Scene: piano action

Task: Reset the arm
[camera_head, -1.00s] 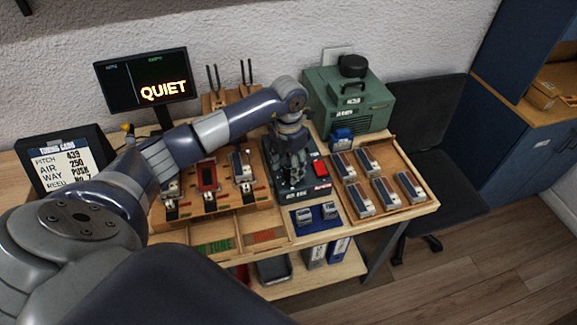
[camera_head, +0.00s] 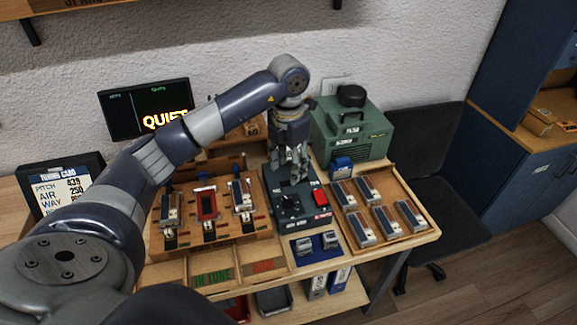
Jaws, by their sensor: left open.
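My left arm comes in from the left and reaches over the workbench. My left gripper (camera_head: 297,170) points down, open, with nothing seen between its fingers. It is above the back part of a dark control box (camera_head: 293,206) with a red switch and a knob. The gripper hides part of the box's back. I cannot tell the exact gap between fingertips and box. My right gripper is not in view.
A wooden rack (camera_head: 187,241) with several reed blocks stands left of the box. A wooden tray (camera_head: 388,233) of several blocks lies right. A green machine (camera_head: 352,133) stands behind. A monitor (camera_head: 122,113) reads "QUIET", partly covered. A blue mat (camera_head: 303,248) lies in front.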

